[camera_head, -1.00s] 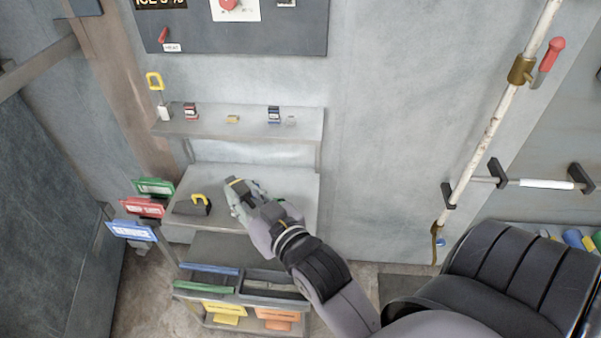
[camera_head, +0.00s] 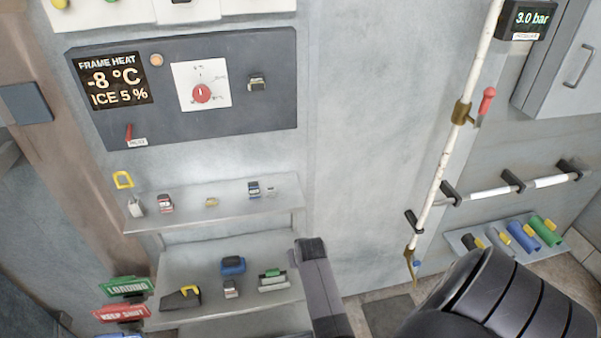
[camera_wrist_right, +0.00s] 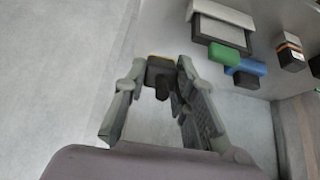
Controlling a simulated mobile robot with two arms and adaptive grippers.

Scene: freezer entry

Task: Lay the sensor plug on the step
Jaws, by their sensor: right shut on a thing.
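My right gripper (camera_wrist_right: 162,80) is shut on a small dark piece with an orange-yellow edge (camera_wrist_right: 160,72) in the right wrist view; it may be the sensor plug, but its shape is partly hidden by the fingers. Pale grey wall or metal is behind it. In the head view, my right arm enters from the lower right, and I cannot make out the gripper there. Grey shelving stands against the wall, with an upper shelf (camera_head: 232,198) and a wider lower surface (camera_head: 180,260); I cannot tell which surface is the step. My left gripper is out of view.
The lower surface holds a yellow-handled black block (camera_head: 181,297), a blue item (camera_head: 232,265) and a green-and-white item (camera_head: 273,280). Small plugs sit on the upper shelf. A dark control panel (camera_head: 215,125) hangs above. A white pole (camera_head: 445,160) stands right.

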